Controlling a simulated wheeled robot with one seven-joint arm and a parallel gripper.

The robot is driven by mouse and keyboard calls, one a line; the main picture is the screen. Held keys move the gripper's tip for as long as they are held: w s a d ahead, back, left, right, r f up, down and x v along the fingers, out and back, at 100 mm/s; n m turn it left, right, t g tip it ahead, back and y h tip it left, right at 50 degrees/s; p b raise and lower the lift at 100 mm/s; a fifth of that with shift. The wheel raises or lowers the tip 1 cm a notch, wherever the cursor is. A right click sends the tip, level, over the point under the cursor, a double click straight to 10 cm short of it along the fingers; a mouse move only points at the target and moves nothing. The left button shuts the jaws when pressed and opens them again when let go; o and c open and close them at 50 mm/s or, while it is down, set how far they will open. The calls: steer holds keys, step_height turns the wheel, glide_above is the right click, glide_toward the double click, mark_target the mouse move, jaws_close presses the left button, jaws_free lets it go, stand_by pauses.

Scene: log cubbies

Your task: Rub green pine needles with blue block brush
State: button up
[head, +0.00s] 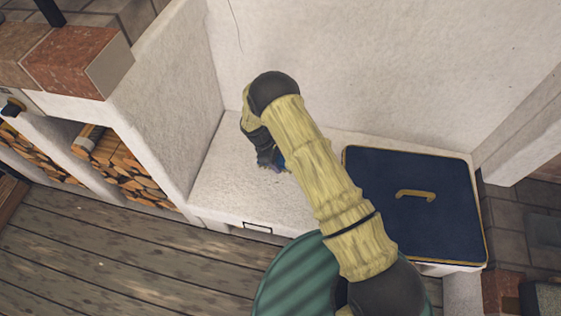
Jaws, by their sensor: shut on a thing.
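My gripper (268,160) is low over the white ledge (235,185), close to its surface and largely hidden by my own wrist. A small patch of blue shows at its fingers, which looks like the blue block brush (280,161); it is shut on this. Most of the brush is hidden. I cannot make out any green pine needles; they may be hidden beneath the gripper or my arm. Whether the brush touches the ledge cannot be told.
A dark blue square panel (385,215) with a tan handle lies on the right of the ledge. White walls rise behind and left. Cubbies of split logs (118,163) stand at left. Bare ledge shows left of my gripper; wooden decking (110,240) lies in front.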

steer(key=shift+w+a+b, duration=0.15)
steer(key=shift+a+b, duration=0.2)
steer(key=shift+a, duration=0.55)
steer(key=shift+w+a+b, duration=0.1)
steer(key=shift+a+b, duration=0.25)
steer(key=shift+a, duration=0.55)
steer(key=shift+w+a+f+b, duration=0.15)
steer(key=shift+a+b, duration=0.45)
steer(key=shift+a, duration=0.35)
steer(key=shift+w+a+b, duration=0.1)
steer(key=shift+a+b, duration=0.5)
steer(key=shift+a, duration=0.65)
steer(key=shift+s+d+r+p, duration=0.1)
steer(key=shift+d+r+p, duration=0.05)
steer(key=shift+d+p, duration=0.35)
steer(key=shift+s+d+r+p, duration=0.1)
steer(key=shift+d+p, duration=0.2)
steer(key=shift+d, duration=0.3)
steer(key=shift+s+d+f+p, duration=0.15)
steer(key=shift+d+p, duration=0.5)
steer(key=shift+d, duration=0.55)
